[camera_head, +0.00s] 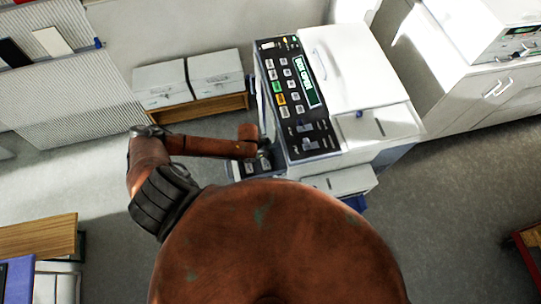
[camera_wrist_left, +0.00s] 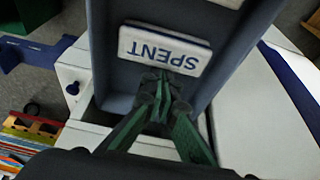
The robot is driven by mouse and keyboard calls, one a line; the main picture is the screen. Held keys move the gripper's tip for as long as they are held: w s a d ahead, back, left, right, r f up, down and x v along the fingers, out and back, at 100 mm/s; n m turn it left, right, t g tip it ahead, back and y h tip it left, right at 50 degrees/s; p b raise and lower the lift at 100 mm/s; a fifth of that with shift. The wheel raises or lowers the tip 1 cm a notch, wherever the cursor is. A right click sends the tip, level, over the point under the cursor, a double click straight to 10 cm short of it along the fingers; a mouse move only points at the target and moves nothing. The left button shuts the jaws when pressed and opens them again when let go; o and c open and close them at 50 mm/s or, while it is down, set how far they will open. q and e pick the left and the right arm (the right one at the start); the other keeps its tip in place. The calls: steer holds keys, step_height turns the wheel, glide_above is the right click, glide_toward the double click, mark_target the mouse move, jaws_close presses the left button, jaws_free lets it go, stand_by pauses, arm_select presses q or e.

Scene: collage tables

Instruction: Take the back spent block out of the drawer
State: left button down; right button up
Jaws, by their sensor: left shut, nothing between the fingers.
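A white block (camera_wrist_left: 165,50) with blue letters reading SPENT, upside down in the left wrist view, lies in the dark grey drawer (camera_wrist_left: 236,50). My left gripper (camera_wrist_left: 162,76) is shut with nothing between its fingers. Its green and black fingertips are over the drawer, at the near edge of the block in that view; I cannot tell whether they touch it. In the head view my left gripper (camera_head: 263,154) is small and low at the left side of the copier, and the drawer is mostly hidden there. Only one spent block shows clearly. My right gripper is not in view.
The white copier (camera_head: 355,75) with its dark button panel (camera_head: 290,95) stands close to the left arm. Two grey boxes (camera_head: 215,73) sit on a low wooden stand behind. A white cabinet (camera_head: 490,95) is at right. Open floor (camera_head: 455,195) lies between.

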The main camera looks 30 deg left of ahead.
mark_target(263, 160)
arm_select(q)
steer(key=shift+r, duration=0.1)
steer(key=shift+s+a+r+p, duration=0.1)
steer(key=shift+a+r+p, duration=0.05)
steer(key=shift+r+p, duration=0.45)
steer(key=p+v, duration=0.7)
steer(key=v, duration=0.1)
steer(key=shift+s+r, duration=0.2)
steer(key=shift+a, duration=0.15)
